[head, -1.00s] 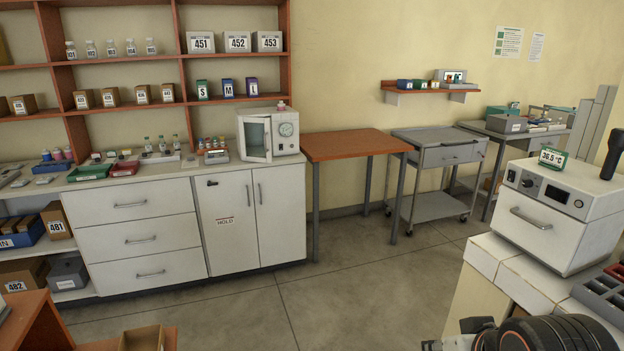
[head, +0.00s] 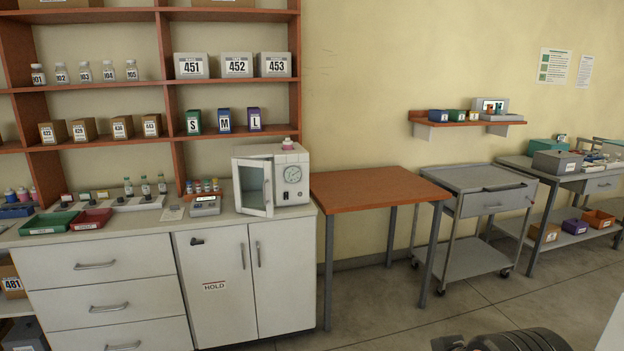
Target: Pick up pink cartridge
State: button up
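A small pink item (head: 288,143) sits on top of the white incubator box (head: 291,182) on the counter. It is too small to tell for sure that it is the pink cartridge. The box's door stands open to the left. Small bottles with pink and purple caps (head: 10,196) stand at the far left of the counter. A dark part of my arm shows at the bottom edge, right of centre, far from these things. My gripper's fingertips are not visible.
An orange-topped table (head: 375,190) stands right of the counter, then a grey cart (head: 478,178) and a grey bench (head: 560,178). Green (head: 48,223) and red (head: 92,219) trays lie on the counter. Floor (head: 400,325) before the table is clear.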

aim_at(287, 144)
jog(key=i+l+u, duration=0.2)
jog(key=i, duration=0.2)
jog(key=i+l+u, duration=0.2)
jog(key=i, duration=0.2)
jog(key=i+z, duration=0.35)
jog(key=i, duration=0.25)
